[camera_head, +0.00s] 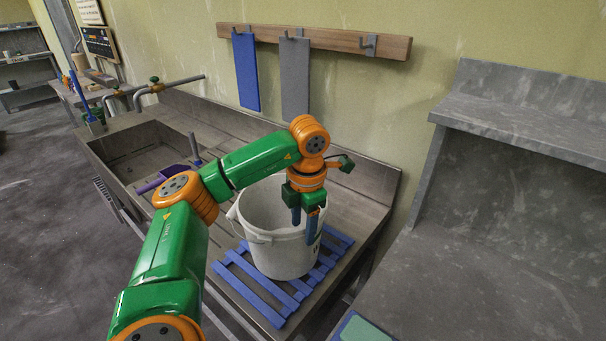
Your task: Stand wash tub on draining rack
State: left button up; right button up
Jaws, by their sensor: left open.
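The wash tub is a white pail (283,254) with a handle, standing upright on the blue slatted draining rack (251,277). The rack lies on the metal counter to the right of the sink. My left gripper (304,228) points down at the pail's right side, with its blue-tipped fingers at the rim. Its fingers are open, one appearing over the pail's opening and the other at the near right wall. Whether they touch the wall I cannot tell. My left arm hides part of the pail's rim. My right gripper is not in view.
A sink basin (147,150) with a purple scoop-like tool (165,178) is at the left. A wooden rail (330,41) on the wall holds a blue cloth (246,71) and a grey cloth (295,77). A grey bench (480,290) stands at the right.

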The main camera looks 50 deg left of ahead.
pick_arm(q)
notch_tip(320, 180, up, 8)
jog(key=p, duration=0.8)
jog(key=shift+r, duration=0.15)
